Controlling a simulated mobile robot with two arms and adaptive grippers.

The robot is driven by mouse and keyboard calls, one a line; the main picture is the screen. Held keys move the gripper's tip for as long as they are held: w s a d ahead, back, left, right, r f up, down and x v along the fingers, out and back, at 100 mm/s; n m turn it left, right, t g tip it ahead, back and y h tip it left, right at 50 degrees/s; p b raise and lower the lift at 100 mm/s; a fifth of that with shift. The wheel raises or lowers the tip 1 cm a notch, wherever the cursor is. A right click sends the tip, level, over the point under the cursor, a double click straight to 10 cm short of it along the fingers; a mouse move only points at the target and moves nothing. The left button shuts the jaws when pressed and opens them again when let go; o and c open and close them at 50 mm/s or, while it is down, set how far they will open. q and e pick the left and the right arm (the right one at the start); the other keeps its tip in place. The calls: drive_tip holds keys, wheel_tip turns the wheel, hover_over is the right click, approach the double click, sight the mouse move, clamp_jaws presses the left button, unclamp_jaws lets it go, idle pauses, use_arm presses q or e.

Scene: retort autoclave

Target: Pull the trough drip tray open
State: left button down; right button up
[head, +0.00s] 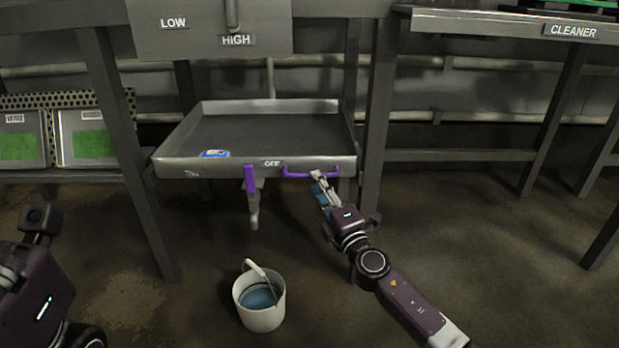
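The trough drip tray (255,107) is a shallow grey metal tray under the trough, between the frame legs. Its front wall carries a purple bar handle (296,174) on the right side. My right gripper (319,181) is at the right part of this handle, with its fingertips at or just below the bar. The fingers look close together, but I cannot tell whether they are closed around the bar. My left arm shows at the lower left edge, and its fingers are not visible.
A purple-handled drain valve (250,178) hangs below the tray front. A white bucket (261,306) with blue liquid stands on the floor below. A blue-and-white item (214,154) lies in the tray. Frame legs (378,120) stand beside the tray.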

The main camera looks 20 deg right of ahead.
drive_tip(key=shift+b+x, duration=0.45)
drive_tip(key=shift+x, duration=1.95)
clamp_jaws()
